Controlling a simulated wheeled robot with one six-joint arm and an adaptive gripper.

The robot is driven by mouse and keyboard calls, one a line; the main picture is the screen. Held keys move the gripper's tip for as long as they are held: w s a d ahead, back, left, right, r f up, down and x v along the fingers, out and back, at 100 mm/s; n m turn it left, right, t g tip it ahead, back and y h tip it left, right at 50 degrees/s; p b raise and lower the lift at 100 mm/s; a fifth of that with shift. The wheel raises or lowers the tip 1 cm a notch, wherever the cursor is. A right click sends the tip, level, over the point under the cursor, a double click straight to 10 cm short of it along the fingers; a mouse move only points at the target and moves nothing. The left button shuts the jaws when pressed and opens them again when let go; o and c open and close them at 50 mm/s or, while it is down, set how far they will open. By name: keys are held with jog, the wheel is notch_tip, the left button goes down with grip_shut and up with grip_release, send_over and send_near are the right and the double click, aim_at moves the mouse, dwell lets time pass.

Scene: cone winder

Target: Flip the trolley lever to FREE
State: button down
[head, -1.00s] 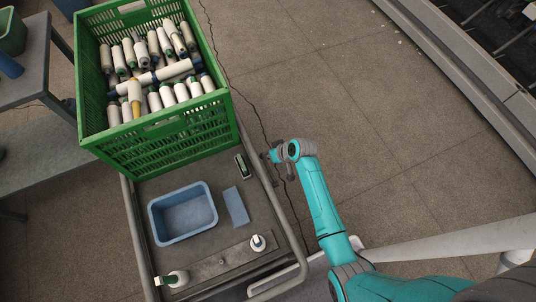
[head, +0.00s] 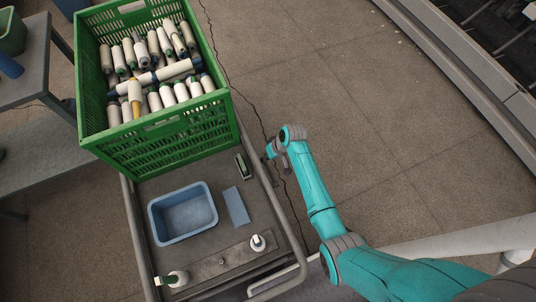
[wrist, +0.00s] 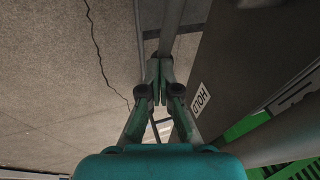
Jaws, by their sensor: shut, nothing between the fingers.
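The trolley (head: 225,185) stands left of my arm, with a grey deck and tubular rails. The gripper's fingers are together and empty. A grey bar (wrist: 172,28) runs up from behind the fingertips; I cannot tell whether it is the lever or a trolley rail, or whether the fingers touch it. No FREE label shows, and I cannot pick out the lever with certainty. In the head view the gripper is beside the trolley's right rail, partly hidden by my wrist.
A green crate (head: 155,150) full of yarn cones stands on the trolley's far end. A table (head: 40,75) is at left. The floor right of the trolley is open, with a crack.

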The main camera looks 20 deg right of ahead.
jog(key=s+f+m+g, duration=0.1)
jog(key=s+f+g, duration=0.4)
jog(key=s+f, duration=0.3)
jog(key=shift+s+f+g, duration=0.2)
jog(key=shift+f+g, duration=0.2)
jog(key=shift+f, duration=1.3)
jog(key=w+d+r, duration=0.4)
jog(key=w+r, duration=0.2)
jog(key=w, duration=0.5)
jog(key=shift+w+d+r, duration=0.2)
jog(key=shift+w+r, duration=0.05)
jog(key=shift+w, duration=0.05)
